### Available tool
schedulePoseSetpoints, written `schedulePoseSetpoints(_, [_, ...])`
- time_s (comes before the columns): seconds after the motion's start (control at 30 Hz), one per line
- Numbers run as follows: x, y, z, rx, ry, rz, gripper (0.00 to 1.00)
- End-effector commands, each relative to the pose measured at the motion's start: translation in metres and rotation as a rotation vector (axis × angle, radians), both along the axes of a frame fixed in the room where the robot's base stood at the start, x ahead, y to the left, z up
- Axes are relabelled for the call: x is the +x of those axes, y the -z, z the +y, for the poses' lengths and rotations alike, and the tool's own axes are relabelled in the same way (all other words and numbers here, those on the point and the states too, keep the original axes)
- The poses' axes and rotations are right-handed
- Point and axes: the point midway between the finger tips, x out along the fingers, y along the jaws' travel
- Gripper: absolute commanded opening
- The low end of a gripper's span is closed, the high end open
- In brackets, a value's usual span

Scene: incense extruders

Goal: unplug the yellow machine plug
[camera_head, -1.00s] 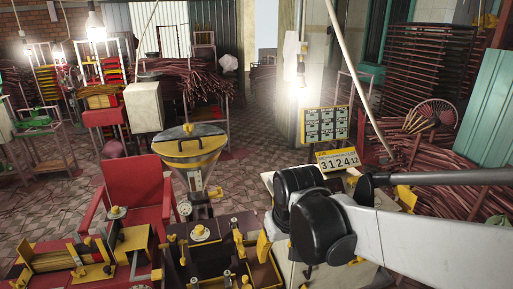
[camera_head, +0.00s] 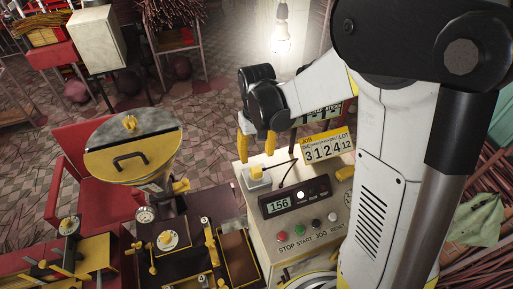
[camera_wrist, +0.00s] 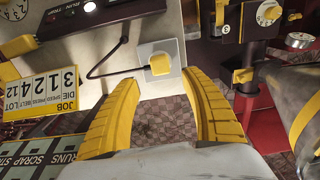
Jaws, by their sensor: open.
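The yellow plug (camera_wrist: 159,64) sits in a pale square outlet plate (camera_wrist: 173,47), and a black cord runs from it toward the machine. In the head view the outlet plate (camera_head: 259,184) is on the left part of the cream control cabinet's top, below my gripper. My gripper (camera_head: 256,150) is open, its two yellow fingers pointing down toward the plug. In the wrist view my gripper (camera_wrist: 158,82) has a fingertip to either side of the plug's near side, with a visible gap on both sides. The fingers do not appear to touch the plug.
A display box reading 156 (camera_head: 294,199) and a row of buttons (camera_head: 310,234) are to the right of the outlet. A yellow-and-white number sign (camera_head: 328,148) stands close behind. A hopper machine (camera_head: 134,150) and a dark work table are to the left.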

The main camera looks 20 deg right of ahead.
Motion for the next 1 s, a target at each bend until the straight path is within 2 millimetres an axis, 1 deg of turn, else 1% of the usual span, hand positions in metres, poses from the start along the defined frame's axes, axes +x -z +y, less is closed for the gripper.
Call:
schedulePoseSetpoints(0.4, [0.0,0.001,0.0,0.0,0.0,0.004,0.54])
schedulePoseSetpoints(0.57, [0.0,0.006,0.0,0.0,0.0,0.003,0.54])
schedulePoseSetpoints(0.77, [0.0,0.025,0.0,0.0,0.0,0.003,0.54])
schedulePoseSetpoints(1.0, [0.0,0.061,0.0,0.0,0.0,0.003,0.54])
